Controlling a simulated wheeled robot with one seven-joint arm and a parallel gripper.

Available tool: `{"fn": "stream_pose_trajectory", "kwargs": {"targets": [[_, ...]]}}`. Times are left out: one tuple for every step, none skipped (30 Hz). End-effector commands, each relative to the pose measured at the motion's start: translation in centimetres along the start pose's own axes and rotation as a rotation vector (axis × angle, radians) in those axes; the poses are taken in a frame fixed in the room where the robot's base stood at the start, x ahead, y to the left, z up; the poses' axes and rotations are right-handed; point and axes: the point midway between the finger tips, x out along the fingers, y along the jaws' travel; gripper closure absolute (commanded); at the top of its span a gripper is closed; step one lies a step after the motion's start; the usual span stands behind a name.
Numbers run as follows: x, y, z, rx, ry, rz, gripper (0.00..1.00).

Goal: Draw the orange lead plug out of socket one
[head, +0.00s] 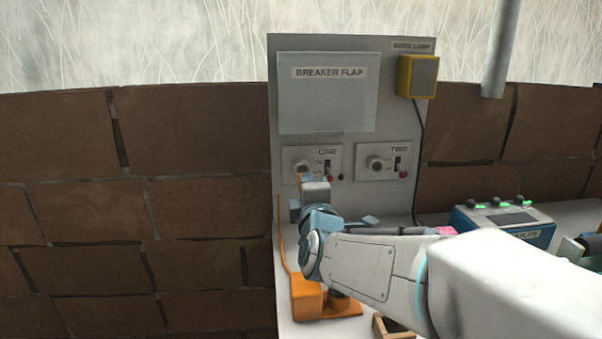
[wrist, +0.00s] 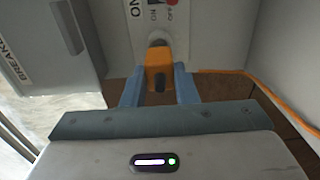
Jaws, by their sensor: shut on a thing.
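Socket one (head: 302,164) is a round grey fitting on the upright panel, under the label ONE, with a small switch and red button beside it. My gripper (head: 308,179) is right in front of it and hides part of it. In the wrist view, the orange plug (wrist: 159,62) sits between my gripper's two blue fingers (wrist: 159,82), which are shut on it. The plug's far end meets the grey socket collar (wrist: 158,38); how deep it sits cannot be told. Its orange lead (head: 279,232) hangs at the panel's left edge, and also shows in the wrist view (wrist: 262,86).
The breaker flap (head: 327,100) is above socket one. Socket two (head: 376,164) is to its right. A yellow work lamp box (head: 418,76) with a black cable is at upper right. An orange base (head: 308,300), a wooden tray (head: 380,328) and a blue device (head: 502,220) stand below.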

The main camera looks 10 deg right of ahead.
Motion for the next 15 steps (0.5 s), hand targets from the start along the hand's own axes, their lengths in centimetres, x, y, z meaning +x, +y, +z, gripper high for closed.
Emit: {"fn": "stream_pose_trajectory", "kwargs": {"targets": [[0.0, 0.0, 0.0, 0.000, 0.000, 0.001, 1.00], [0.0, 0.0, 0.0, 0.000, 0.000, 0.001, 1.00], [0.0, 0.0, 0.0, 0.000, 0.000, 0.001, 1.00], [0.0, 0.0, 0.0, 0.000, 0.000, 0.001, 1.00], [0.0, 0.0, 0.0, 0.000, 0.000, 0.000, 1.00], [0.0, 0.0, 0.0, 0.000, 0.000, 0.001, 1.00], [0.0, 0.0, 0.0, 0.000, 0.000, 0.000, 1.00], [-0.1, 0.0, 0.0, 0.000, 0.000, 0.001, 1.00], [-0.1, 0.1, 0.0, 0.000, 0.000, 0.001, 1.00], [-0.2, 0.1, 0.0, 0.001, 0.000, 0.001, 1.00], [-0.3, 0.1, 0.0, 0.001, 0.000, 0.001, 1.00], [-0.5, 0.2, 0.0, 0.001, 0.000, 0.002, 1.00], [-0.7, 0.2, 0.0, 0.001, 0.000, 0.002, 1.00], [-0.8, 0.2, 0.0, 0.001, 0.001, 0.001, 1.00], [-1.1, 0.1, 0.0, 0.001, 0.001, 0.000, 1.00]]}}
